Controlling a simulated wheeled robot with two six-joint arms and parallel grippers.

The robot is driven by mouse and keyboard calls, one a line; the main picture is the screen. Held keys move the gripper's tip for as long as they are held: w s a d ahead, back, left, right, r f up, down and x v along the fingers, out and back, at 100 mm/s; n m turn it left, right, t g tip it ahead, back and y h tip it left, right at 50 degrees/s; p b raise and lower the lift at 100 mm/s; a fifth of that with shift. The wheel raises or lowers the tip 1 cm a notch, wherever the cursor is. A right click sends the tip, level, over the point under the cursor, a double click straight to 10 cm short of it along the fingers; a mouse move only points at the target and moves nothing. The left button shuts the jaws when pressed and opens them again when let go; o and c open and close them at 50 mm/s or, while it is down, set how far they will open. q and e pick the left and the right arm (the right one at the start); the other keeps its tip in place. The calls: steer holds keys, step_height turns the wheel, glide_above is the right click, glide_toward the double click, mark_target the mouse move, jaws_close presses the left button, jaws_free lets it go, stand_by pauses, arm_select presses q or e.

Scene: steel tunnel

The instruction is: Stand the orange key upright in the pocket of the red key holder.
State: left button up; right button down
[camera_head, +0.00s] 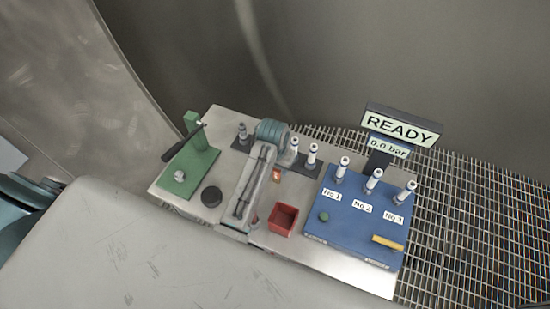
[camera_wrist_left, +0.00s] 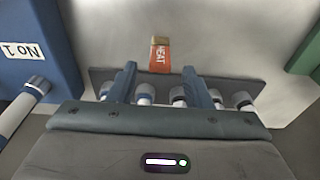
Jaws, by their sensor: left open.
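The orange key (camera_head: 277,175), a small flat piece marked HEAT, lies on the steel bench top just in front of the vial rack. It also shows in the left wrist view (camera_wrist_left: 160,56), orange-red with a tan end. The red key holder (camera_head: 283,220) appears as an open-topped red box nearer the bench's front edge; its pocket looks empty. My left gripper (camera_head: 274,140) is open above the rack, behind the key. In the left wrist view its two fingers (camera_wrist_left: 160,70) stand apart, with the key beyond their tips. My right gripper is not in view.
The dark rack (camera_wrist_left: 240,87) with several white vials lies below my gripper. A blue panel (camera_head: 345,220) with vials No 1 to No 3 is at right, below a READY sign (camera_head: 400,124). A green lever press (camera_head: 190,165) and black puck (camera_head: 211,196) are at left.

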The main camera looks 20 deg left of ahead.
mark_target(277, 170)
arm_select(q)
step_height(277, 170, up, 7)
steer(key=b, duration=0.1)
steer(key=shift+s+f+b, duration=0.2)
steer(key=shift+s+b, duration=0.2)
steer(key=shift+o, duration=0.4)
steer(key=shift+r, duration=0.55)
steer(key=shift+g, duration=0.7)
steer(key=f, duration=0.5)
steer(key=w+f+p, duration=0.1)
steer(key=f, duration=0.1)
steer(key=shift+d+f, duration=0.15)
steer(key=shift+d, duration=0.05)
steer(key=f+p, duration=0.1)
steer(key=f, duration=0.1)
steer(key=f+p, duration=0.1)
steer(key=f, duration=0.1)
steer(key=shift+w+a+f+p, duration=0.1)
steer(key=shift+a+f+p, duration=0.1)
steer(key=shift+f+p, duration=0.15)
steer(key=shift+f, duration=0.4)
steer(key=shift+c, duration=0.2)
jaws_close()
